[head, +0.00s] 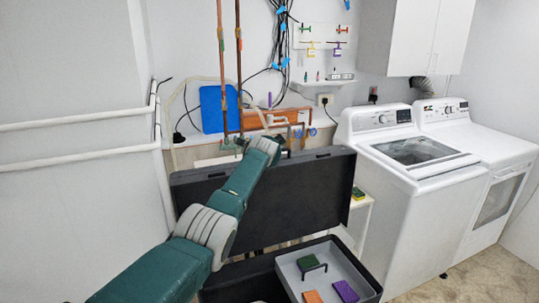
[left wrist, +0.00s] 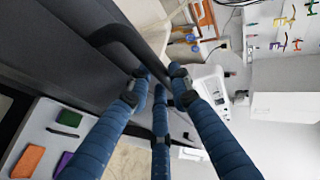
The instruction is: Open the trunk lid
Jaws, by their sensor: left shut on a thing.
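The trunk lid (head: 315,200) is a large dark grey panel that stands up steeply behind the open trunk (head: 235,280) in the head view. My left arm reaches over the lid to its top edge, and its fingertips are hidden there. In the left wrist view my left gripper (left wrist: 160,88) has its blue fingers shut around the rim of the lid (left wrist: 50,40), close to a black handle (left wrist: 125,42). My right gripper is not in view.
A grey tray (head: 345,263) in the trunk holds a green sponge (head: 308,262), an orange block (head: 312,297) and a purple block (head: 345,291). A white washer (head: 400,160) stands close on the right. Copper pipes (head: 239,60) and a white wall rail (head: 80,152) are behind and left.

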